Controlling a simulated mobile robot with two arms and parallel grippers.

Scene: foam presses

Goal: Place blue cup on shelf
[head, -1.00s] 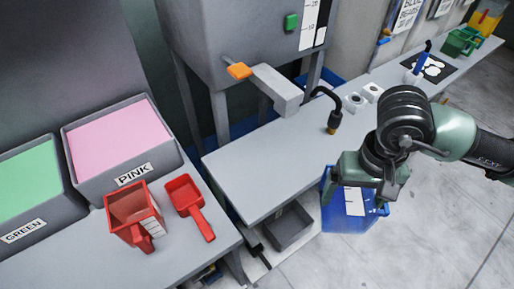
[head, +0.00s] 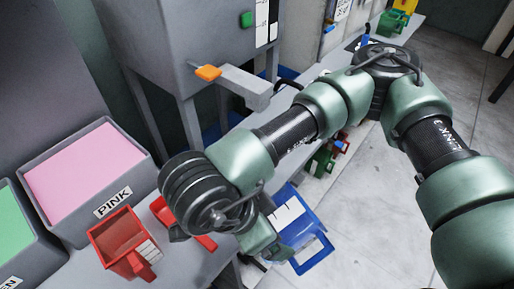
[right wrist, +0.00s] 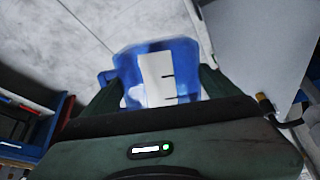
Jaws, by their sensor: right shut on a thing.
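The blue cup (head: 303,228) has a white label and a handle; in the head view it hangs tilted over the floor beside the table edge. My right gripper (head: 268,238) is shut on it, with the arm reaching in from the right. In the right wrist view the blue cup (right wrist: 182,72) sits between the two fingers of my right gripper (right wrist: 157,88), its label with black marks facing the camera. My left gripper is in neither view. I cannot tell for sure which surface is the shelf.
A red cup (head: 122,241) and a red scoop, partly hidden by my arm, are on the table before the pink bin (head: 130,198). A machine with an orange lever (head: 208,72) stands behind. Green and red containers (head: 322,160) sit low past my arm. Open floor (head: 375,215) lies right.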

